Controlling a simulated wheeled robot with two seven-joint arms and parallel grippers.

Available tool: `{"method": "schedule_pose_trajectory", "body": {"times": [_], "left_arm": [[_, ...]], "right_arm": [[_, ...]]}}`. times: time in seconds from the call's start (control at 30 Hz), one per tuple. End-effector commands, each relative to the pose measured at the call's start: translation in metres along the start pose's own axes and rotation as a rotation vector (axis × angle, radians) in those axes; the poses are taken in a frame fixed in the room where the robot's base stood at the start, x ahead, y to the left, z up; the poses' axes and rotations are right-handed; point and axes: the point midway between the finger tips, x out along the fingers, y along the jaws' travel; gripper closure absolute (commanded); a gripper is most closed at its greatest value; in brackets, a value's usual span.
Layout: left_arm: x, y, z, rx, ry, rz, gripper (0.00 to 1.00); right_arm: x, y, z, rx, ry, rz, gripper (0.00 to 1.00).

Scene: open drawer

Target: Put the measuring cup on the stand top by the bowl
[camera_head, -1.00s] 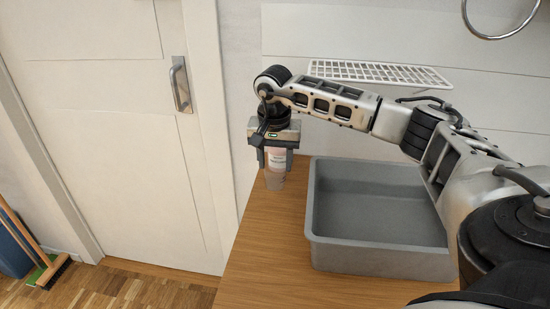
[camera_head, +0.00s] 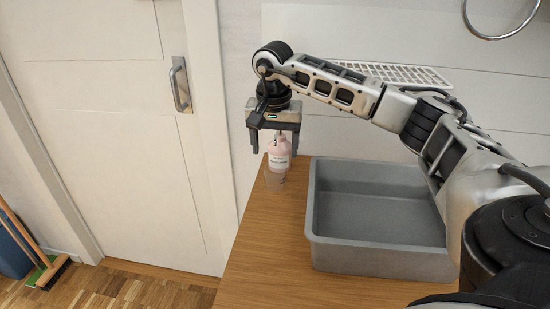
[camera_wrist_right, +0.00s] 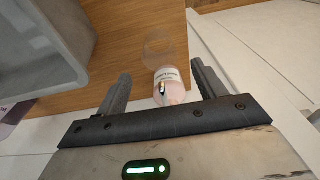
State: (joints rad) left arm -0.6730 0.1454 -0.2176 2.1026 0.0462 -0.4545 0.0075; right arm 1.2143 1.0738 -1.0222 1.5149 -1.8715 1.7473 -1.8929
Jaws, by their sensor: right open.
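A clear cup (camera_head: 274,180), which seems to be the measuring cup, stands on the wooden top (camera_head: 262,222) near its left edge; it also shows in the right wrist view (camera_wrist_right: 157,46). A pinkish bottle with a white label (camera_head: 279,160) stands right behind it; I cannot tell whether they touch. My right gripper (camera_head: 275,150) is open and empty, pointing down above the bottle. In the right wrist view, the bottle (camera_wrist_right: 170,88) shows between the fingers. My left gripper is out of view. I see no bowl.
A grey rectangular basin (camera_head: 385,262) sits right of the cup. A white wire rack (camera_head: 405,74) is on the wall behind my right arm. The wooden top is clear in front of the cup. A closed white door (camera_head: 105,150) is at the left.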

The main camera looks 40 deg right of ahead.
Motion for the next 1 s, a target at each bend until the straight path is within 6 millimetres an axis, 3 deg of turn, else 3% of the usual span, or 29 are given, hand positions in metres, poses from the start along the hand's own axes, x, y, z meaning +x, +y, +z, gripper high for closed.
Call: {"method": "schedule_pose_trajectory", "body": {"times": [0.2,0.4,1.0], "left_arm": [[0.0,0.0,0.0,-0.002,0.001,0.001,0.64],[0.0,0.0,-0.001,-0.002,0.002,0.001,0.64],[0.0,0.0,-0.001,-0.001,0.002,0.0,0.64]], "right_arm": [[-0.048,-0.001,0.0,0.0,0.002,-0.004,0.3],[-0.071,-0.001,0.0,0.0,0.0,-0.002,0.3],[-0.075,0.0,0.0,0.0,0.0,0.0,0.3]]}}
